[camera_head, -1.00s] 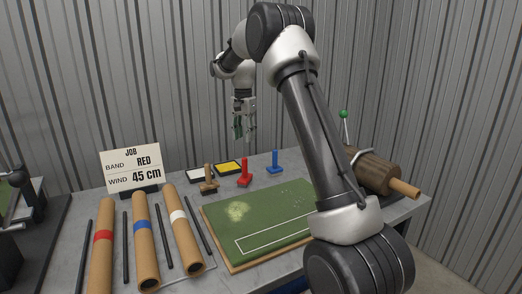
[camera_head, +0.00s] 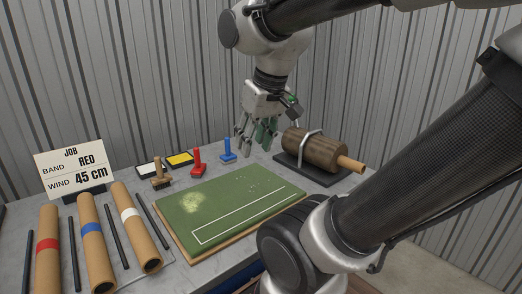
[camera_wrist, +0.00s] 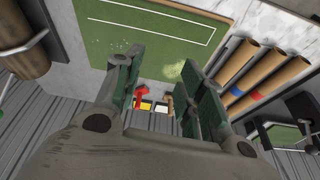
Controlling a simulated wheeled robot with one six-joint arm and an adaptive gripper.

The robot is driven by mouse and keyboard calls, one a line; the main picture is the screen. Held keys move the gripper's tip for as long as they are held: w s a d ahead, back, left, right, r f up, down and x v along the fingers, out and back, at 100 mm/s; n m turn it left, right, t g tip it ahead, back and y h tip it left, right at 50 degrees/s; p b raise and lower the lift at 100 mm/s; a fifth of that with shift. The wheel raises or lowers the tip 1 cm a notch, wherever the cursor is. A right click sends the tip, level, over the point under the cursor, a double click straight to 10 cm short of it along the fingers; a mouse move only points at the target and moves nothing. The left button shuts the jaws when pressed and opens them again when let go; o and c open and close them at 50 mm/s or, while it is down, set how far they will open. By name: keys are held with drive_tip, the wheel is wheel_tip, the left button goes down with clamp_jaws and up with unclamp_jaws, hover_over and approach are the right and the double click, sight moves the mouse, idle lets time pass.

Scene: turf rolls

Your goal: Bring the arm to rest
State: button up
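My gripper (camera_head: 257,132) hangs in the air over the back of the table, left of the wooden roller and above the far edge of the green turf board. In the wrist view my gripper (camera_wrist: 160,95) has its two green-padded fingers spread well apart with nothing between them. My arm is bent, with its links crossing the upper right and lower right of the head view.
The turf board (camera_head: 245,212) lies mid-table. A clamped brown roller (camera_head: 314,150) stands right. Red (camera_head: 198,164), blue (camera_head: 228,152) and wooden (camera_head: 160,175) stamps stand behind the board. Banded tubes (camera_head: 94,240) and a job sign (camera_head: 75,170) are left.

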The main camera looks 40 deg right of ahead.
drive_tip(key=shift+s+f+n, duration=0.4)
drive_tip(key=shift+s+f, duration=0.55)
drive_tip(key=shift+s, duration=0.3)
